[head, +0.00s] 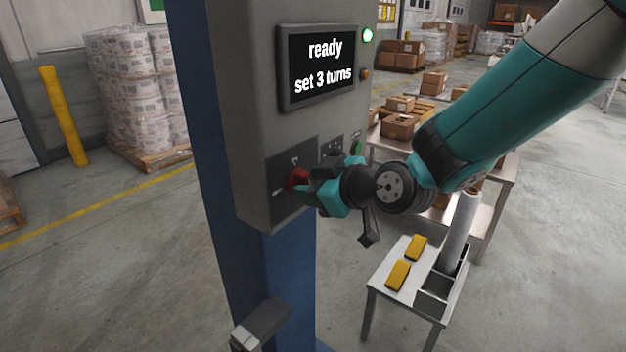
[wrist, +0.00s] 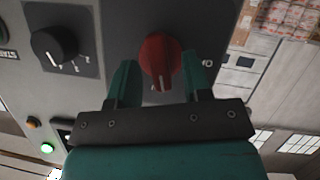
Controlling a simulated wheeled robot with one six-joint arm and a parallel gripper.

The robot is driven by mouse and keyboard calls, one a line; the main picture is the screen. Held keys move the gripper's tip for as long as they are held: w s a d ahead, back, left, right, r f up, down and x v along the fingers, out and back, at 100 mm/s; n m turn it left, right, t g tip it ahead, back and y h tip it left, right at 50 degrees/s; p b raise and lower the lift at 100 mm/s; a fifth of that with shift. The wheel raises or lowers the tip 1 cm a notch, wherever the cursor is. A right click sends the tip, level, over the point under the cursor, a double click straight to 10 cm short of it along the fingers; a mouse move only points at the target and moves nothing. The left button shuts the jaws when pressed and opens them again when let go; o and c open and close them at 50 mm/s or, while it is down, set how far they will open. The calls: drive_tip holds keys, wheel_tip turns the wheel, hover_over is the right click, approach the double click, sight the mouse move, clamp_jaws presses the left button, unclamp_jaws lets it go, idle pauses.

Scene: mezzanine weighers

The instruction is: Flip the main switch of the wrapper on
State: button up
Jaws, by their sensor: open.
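The wrapper's main switch (head: 298,180) is a red rotary knob low on the grey control box (head: 244,100). In the wrist view the red knob (wrist: 160,62) sits between the two teal fingers of my gripper (wrist: 162,82), with a finger on each side. My gripper (head: 310,187) is open around the knob; I cannot tell whether the fingers touch it. The screen (head: 322,66) reads "ready" and "set 3 turns". A green lamp (head: 368,35) above is lit. The knob's label is partly hidden by the fingers.
A black dial (wrist: 54,47) sits beside the red knob on the panel. A green button (head: 357,148) is close to my wrist. A small table (head: 384,297) with yellow blocks stands below my arm. A blue column (head: 225,255) carries the box.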

drive_tip(key=shift+w+a, duration=0.1)
drive_tip(key=shift+w, duration=0.05)
clamp_jaws()
drive_tip(key=m+g+y+b, duration=0.1)
drive_tip(key=m+b, duration=0.1)
drive_tip(key=b, duration=0.1)
drive_tip(key=shift+w, duration=0.1)
idle(0.3)
